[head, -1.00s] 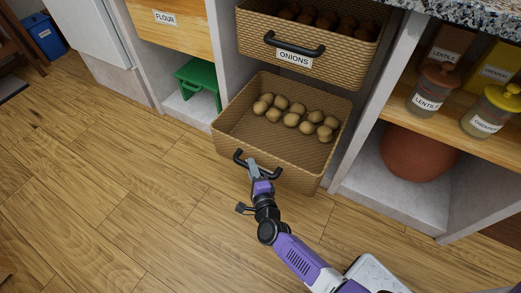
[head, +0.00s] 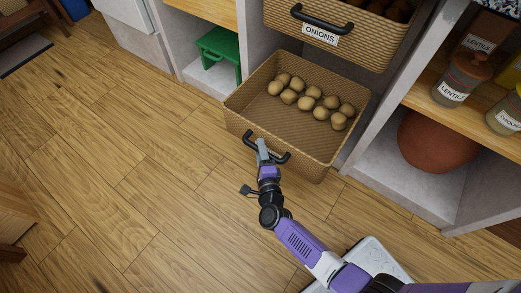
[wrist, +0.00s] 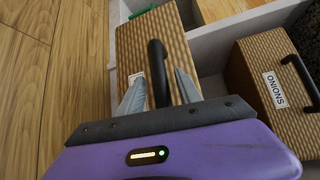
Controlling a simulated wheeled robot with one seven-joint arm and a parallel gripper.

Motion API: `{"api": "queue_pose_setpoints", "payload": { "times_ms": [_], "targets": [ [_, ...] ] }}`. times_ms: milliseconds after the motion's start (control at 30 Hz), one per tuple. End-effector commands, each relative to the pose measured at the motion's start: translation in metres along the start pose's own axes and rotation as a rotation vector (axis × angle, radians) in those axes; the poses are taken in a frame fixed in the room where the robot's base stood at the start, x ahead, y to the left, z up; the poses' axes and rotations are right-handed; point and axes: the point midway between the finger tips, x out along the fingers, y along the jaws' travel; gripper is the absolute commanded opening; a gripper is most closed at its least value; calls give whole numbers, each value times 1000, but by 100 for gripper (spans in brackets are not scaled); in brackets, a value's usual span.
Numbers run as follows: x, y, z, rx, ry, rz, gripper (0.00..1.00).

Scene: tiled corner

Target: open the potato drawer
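The potato drawer (head: 300,155) is a woven brown basket with brown potatoes (head: 310,102) inside. It stands pulled out from the cabinet, below the onion drawer. Its black handle (head: 266,150) is on the front; it also shows in the wrist view (wrist: 157,62). My gripper (head: 263,152) is at this handle. In the wrist view my gripper (wrist: 160,75) has its two grey fingers apart, one on each side of the handle bar. Narrow gaps show between the fingers and the bar. The drawer's label (wrist: 136,78) is partly hidden by the left finger.
The onion drawer (head: 348,55) hangs above, shut or nearly so. A green stool (head: 220,45) stands in the bay to the left. A round terracotta pot (head: 437,140) and jars (head: 462,80) are on the right. The wooden floor (head: 130,170) in front and left is clear.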

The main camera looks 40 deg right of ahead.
Motion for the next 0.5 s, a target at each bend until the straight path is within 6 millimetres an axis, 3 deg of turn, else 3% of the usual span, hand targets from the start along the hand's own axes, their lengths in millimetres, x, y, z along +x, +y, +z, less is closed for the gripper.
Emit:
{"api": "queue_pose_setpoints", "payload": {
  "times_ms": [267, 500],
  "targets": [
    [-10, -1, 1, 0, -1, 1, 41],
    [-48, -2, 0, 0, -1, 2, 41]
  ]
}}
